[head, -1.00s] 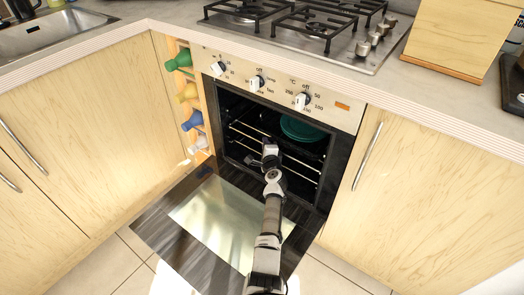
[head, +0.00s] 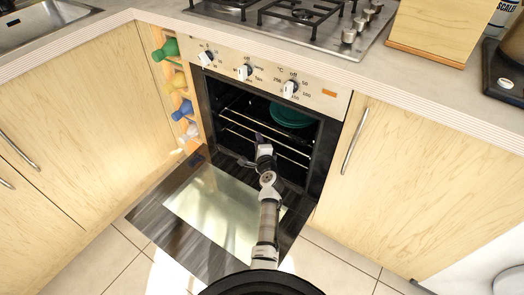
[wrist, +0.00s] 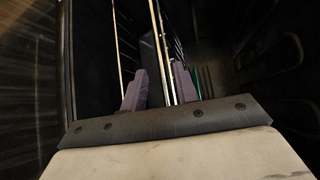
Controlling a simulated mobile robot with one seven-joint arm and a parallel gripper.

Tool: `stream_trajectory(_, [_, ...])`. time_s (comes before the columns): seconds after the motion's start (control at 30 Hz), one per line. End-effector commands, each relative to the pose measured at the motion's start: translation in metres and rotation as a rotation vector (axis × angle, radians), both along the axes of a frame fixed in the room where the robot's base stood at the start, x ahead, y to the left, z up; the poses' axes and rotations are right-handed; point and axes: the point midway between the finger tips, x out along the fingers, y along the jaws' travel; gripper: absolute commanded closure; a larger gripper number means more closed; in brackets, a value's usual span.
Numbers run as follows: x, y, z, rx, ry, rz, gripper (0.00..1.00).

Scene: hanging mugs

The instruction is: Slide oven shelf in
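The oven shelf (head: 240,128) is a wire rack inside the dark oven cavity, and its thin bars run across the opening. In the wrist view its pale bars (wrist: 155,30) run up and down the picture. A teal dish (head: 291,115) sits towards the back right of the oven. My gripper (head: 252,151) is at the oven opening, over the inner end of the lowered door. Its two purple fingers are apart in the wrist view (wrist: 160,85), with shelf bars showing between them. I cannot tell whether they touch the bars.
The oven door (head: 155,215) hangs open and low in front of the cavity. A narrow rack with several bottles (head: 182,108) is left of the oven. Cabinets flank both sides (head: 410,180). The hob (head: 300,25) is above, and tiled floor (head: 340,275) is clear at the front right.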

Motion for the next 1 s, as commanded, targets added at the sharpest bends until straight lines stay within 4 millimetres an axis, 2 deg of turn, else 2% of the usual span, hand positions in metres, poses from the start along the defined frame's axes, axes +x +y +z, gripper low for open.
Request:
stream_trajectory(0.03, [-0.012,-0.002,0.002,-0.001,0.002,-0.001,0.7])
stream_trajectory(0.2, [-0.041,-0.008,0.006,-0.001,0.001,0.0,0.7])
stream_trajectory(0.4, [-0.061,-0.012,0.009,0.0,0.001,0.001,0.7])
stream_trajectory(1.0, [-0.066,-0.013,0.01,0.0,0.0,0.001,0.7])
